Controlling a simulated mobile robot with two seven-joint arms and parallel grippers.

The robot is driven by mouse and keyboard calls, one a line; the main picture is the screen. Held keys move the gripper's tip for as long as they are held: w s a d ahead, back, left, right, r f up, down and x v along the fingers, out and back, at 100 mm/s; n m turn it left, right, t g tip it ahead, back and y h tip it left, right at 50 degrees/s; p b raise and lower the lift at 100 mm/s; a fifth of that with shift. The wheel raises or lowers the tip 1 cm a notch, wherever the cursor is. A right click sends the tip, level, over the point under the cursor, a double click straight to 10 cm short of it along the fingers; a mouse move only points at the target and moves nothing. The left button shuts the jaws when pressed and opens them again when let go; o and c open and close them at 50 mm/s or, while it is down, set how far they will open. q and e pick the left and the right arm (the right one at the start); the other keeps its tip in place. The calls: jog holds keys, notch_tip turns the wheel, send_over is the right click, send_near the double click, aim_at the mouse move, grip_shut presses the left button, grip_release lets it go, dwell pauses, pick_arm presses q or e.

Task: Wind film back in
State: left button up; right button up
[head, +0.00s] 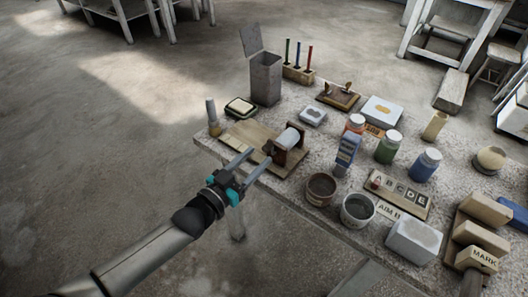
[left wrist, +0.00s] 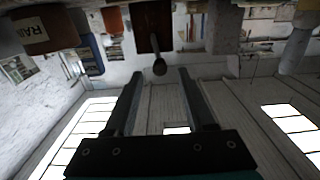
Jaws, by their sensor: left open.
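A white roll (head: 287,138) sits in a dark brown wooden stand (head: 293,157) on a pale wooden board (head: 252,131) near the table's left edge. A pale sheet lies flat on the board; I cannot tell whether it is film. My left gripper (head: 259,156) is open and empty just in front of the stand, its fingers pointing at it. My right gripper is out of view.
The speckled table (head: 290,192) is crowded. A grey metal box (head: 265,78) with a raised lid stands behind the board. A blue packet (head: 346,150), two round cups (head: 321,188) and several jars stand to the right. The floor left of the table is clear.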

aim_at(264, 151)
pick_arm(q)
jog(key=shift+b+x, duration=0.35)
jog(key=shift+x, duration=1.65)
grip_shut()
